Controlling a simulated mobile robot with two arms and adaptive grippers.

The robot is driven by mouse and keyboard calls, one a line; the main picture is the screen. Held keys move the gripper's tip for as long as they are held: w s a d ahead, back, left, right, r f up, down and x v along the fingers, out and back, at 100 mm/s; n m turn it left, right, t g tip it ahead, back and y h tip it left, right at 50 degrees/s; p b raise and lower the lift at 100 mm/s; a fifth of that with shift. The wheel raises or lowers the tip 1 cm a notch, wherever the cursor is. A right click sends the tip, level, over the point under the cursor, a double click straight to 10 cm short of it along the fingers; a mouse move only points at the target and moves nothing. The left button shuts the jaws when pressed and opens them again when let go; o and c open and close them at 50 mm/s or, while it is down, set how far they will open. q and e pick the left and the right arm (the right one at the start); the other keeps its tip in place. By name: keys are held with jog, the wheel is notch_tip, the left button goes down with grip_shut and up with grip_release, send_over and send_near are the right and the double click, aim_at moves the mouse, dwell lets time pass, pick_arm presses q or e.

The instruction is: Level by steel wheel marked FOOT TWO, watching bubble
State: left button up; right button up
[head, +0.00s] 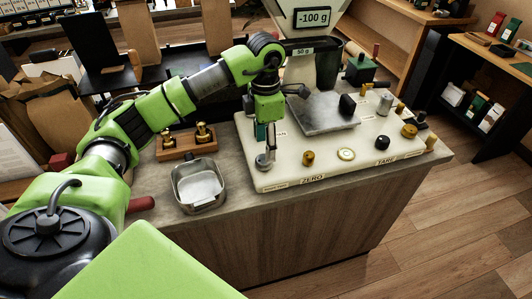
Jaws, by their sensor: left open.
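My left gripper (267,151) reaches down from its green arm over the left part of the cream scale base (325,172). It is open. A small round steel-coloured piece shows at its tips near the base's left edge; I cannot tell whether this is the FOOT TWO wheel or a finger, nor whether they touch. No FOOT TWO lettering is readable. A round brass-rimmed pale disc (346,154) sits at the front of the base, perhaps the bubble level; no bubble is discernible. My right gripper is out of view.
A metal plate (322,113), brass knobs (308,158), black knobs (382,142) and a steel cylinder (385,103) crowd the base. A display (313,18) reads -100 g. A steel tin (199,184) and brass weights in a wooden block (187,146) stand left.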

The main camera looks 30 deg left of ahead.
aim_at(264, 162)
pick_arm(q)
notch_tip(264, 162, down, 4)
jog(key=shift+s+r+p, duration=0.1)
jog(key=shift+p, duration=0.35)
jog(key=shift+f, duration=0.7)
jog(key=c, duration=1.1)
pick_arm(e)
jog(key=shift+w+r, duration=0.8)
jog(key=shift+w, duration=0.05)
